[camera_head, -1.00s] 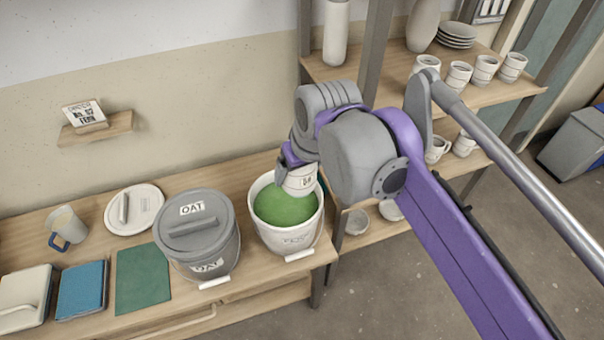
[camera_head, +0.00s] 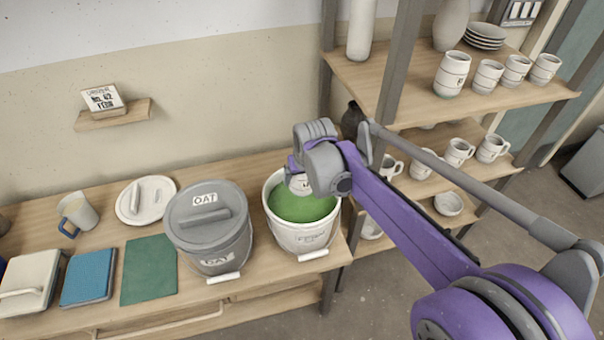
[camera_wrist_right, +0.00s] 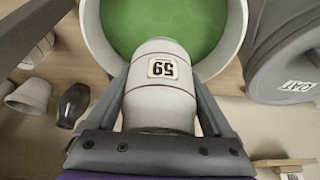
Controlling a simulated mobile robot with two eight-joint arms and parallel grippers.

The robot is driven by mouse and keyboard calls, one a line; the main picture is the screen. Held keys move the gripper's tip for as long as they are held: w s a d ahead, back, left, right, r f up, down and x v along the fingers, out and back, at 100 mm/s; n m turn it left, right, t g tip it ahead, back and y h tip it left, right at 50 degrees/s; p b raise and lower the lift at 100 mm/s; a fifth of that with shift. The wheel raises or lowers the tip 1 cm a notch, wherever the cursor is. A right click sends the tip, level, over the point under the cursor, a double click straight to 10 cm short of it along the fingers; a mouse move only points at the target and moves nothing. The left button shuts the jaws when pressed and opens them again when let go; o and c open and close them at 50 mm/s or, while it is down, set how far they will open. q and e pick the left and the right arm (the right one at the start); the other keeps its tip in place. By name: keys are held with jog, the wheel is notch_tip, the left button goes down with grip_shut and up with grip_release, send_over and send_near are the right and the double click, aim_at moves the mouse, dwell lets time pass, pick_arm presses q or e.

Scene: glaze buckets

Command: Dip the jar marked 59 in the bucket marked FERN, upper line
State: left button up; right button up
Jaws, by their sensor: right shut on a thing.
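The white jar marked 59 (camera_wrist_right: 160,95) is held in my right gripper (camera_wrist_right: 165,105), whose fingers close on its two sides in the right wrist view. In the head view the jar (camera_head: 301,187) is partly hidden by my right gripper (camera_head: 296,168). It points down into the mouth of the white bucket marked FERN (camera_head: 303,238), near its back rim. Green glaze (camera_head: 305,208) fills the open bucket, also in the wrist view (camera_wrist_right: 120,20). I cannot tell whether the jar's lower end touches the glaze. My left gripper is out of view.
A grey lidded bucket marked OAT (camera_head: 212,235) stands close left of the FERN bucket. Shelves with pottery (camera_head: 450,75) stand to the right. A card (camera_head: 103,98) sits on a wall ledge.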

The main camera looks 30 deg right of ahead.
jog(key=shift+f+p, duration=0.2)
jog(key=shift+p, duration=0.1)
jog(key=shift+f, duration=0.25)
jog(key=shift+f+b, duration=0.95)
jog(key=shift+f, duration=0.3)
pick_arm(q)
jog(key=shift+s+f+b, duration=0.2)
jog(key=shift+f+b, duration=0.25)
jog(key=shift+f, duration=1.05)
pick_arm(e)
jog(key=shift+f, duration=0.75)
pick_arm(q)
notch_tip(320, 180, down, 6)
jog(key=b, duration=0.5)
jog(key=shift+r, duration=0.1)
pick_arm(e)
notch_tip(320, 180, down, 9)
jog(key=shift+r, duration=0.2)
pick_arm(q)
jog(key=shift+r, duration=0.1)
